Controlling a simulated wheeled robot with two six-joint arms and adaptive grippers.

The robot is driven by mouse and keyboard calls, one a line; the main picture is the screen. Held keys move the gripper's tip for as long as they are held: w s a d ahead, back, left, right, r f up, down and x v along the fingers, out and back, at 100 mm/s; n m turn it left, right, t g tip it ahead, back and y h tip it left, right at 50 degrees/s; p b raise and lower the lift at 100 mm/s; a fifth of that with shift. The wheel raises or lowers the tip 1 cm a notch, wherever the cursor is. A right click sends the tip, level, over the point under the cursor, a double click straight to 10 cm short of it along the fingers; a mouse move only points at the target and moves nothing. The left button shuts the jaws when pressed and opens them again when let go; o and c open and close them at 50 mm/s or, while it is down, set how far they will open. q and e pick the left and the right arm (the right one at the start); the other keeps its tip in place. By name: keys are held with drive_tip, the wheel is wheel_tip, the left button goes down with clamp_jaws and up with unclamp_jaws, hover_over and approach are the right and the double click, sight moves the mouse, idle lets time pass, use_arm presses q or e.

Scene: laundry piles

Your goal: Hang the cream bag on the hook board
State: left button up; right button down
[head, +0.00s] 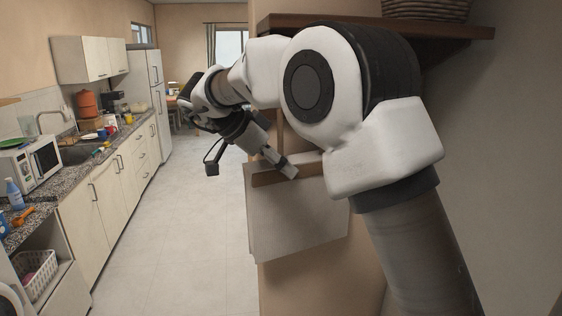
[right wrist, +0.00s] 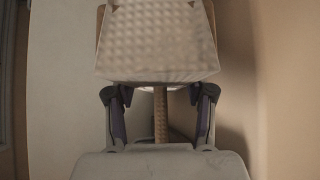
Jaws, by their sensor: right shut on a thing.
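The cream bag (head: 300,225) shows as a pale, flat, boxy shape against the side of the tan wall in the head view. The brown wooden hook board (head: 309,169) crosses just at the bag's top. My right gripper (head: 289,169) is at the bag's top, in front of the board. In the right wrist view, the quilted bag (right wrist: 158,45) lies beyond the fingers of my right gripper (right wrist: 160,108). A woven strap (right wrist: 160,115) runs between the fingers, which are shut on it. The hooks are hidden, and I cannot tell whether the strap is over one. My left gripper is out of view.
A wooden shelf (head: 355,23) with a woven basket (head: 425,9) is above my right arm. A kitchen counter (head: 75,150) with a microwave (head: 43,155) lines the left side. The tiled floor (head: 180,230) between is clear.

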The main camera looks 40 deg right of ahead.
drive_tip(key=shift+s+r, duration=0.1)
drive_tip(key=shift+s, duration=0.05)
drive_tip(key=shift+c, duration=1.6)
unclamp_jaws()
drive_tip(key=shift+a, duration=0.1)
drive_tip(key=v, duration=1.2)
